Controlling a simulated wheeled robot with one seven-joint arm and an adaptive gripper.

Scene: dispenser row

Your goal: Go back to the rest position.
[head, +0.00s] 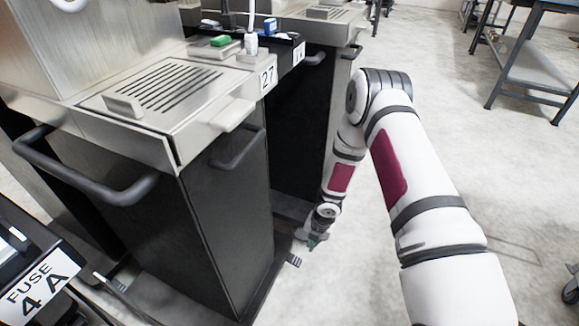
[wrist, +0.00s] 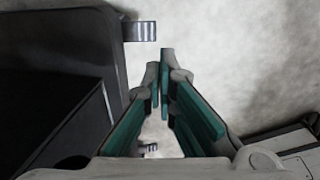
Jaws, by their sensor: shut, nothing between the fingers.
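My gripper (head: 313,242) hangs low at the end of my bent arm, pointing down towards the floor, just right of the base of the dark cabinets. In the wrist view its fingers (wrist: 164,68) with green pads come together at the tips, shut and empty. Nothing is held. In the head view the gripper is small and its fingers are hard to make out.
A dispenser cabinet labelled 27 (head: 225,215) stands left of my arm, with dark handles (head: 90,180) and a slotted metal top (head: 165,88). A FUSE 4 A label (head: 38,296) is at lower left. A workbench (head: 530,60) stands at upper right. Open floor (head: 450,110) lies right.

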